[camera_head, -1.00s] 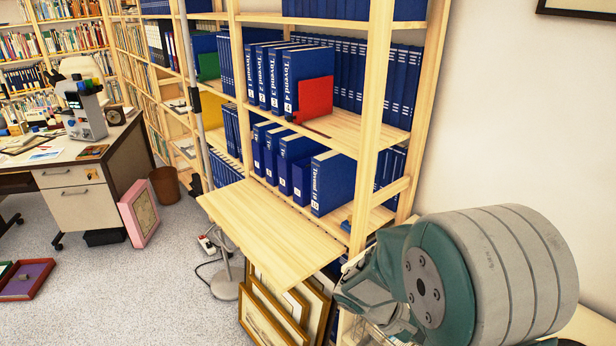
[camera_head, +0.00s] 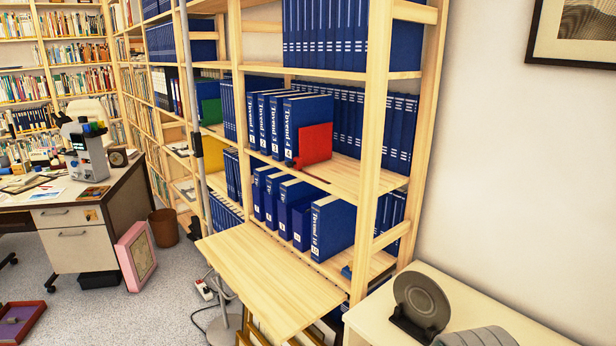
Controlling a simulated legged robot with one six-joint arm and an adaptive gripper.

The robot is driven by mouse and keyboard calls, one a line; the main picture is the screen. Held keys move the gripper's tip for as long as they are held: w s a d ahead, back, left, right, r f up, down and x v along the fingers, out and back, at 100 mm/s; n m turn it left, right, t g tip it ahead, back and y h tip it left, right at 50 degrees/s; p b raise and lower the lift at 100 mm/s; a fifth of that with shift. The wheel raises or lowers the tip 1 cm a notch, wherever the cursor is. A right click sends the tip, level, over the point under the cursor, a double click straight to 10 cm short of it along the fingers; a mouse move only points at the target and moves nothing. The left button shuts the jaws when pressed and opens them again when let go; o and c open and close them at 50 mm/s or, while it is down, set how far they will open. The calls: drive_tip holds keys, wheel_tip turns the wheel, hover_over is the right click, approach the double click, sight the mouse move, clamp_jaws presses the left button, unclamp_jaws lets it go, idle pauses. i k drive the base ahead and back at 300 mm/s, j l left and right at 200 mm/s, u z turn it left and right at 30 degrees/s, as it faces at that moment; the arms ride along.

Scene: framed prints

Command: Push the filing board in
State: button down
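The filing board (camera_head: 270,278) is a flat pale wooden board that sticks out from the front of the wooden shelf unit (camera_head: 369,150). It lies level, below the row of blue binders (camera_head: 325,226) on the lower shelf. Its front edge overhangs the floor on the left. My arm shows only as a grey rounded part at the bottom edge, right of the board. My gripper is out of view, so whether it is open or shut is not shown.
A white table (camera_head: 470,308) with a dark round disc on a stand (camera_head: 421,302) is at the lower right. A desk (camera_head: 95,225), a pink-framed print (camera_head: 136,256) and a brown bin (camera_head: 164,228) are at left.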

sight(284, 294)
drive_tip(key=i+j+u, duration=0.1)
drive_tip(key=i+j, duration=0.35)
drive_tip(key=j, duration=0.15)
drive_tip(key=i+j+u, duration=0.1)
drive_tip(key=i+j, duration=0.35)
drive_tip(key=j, duration=0.1)
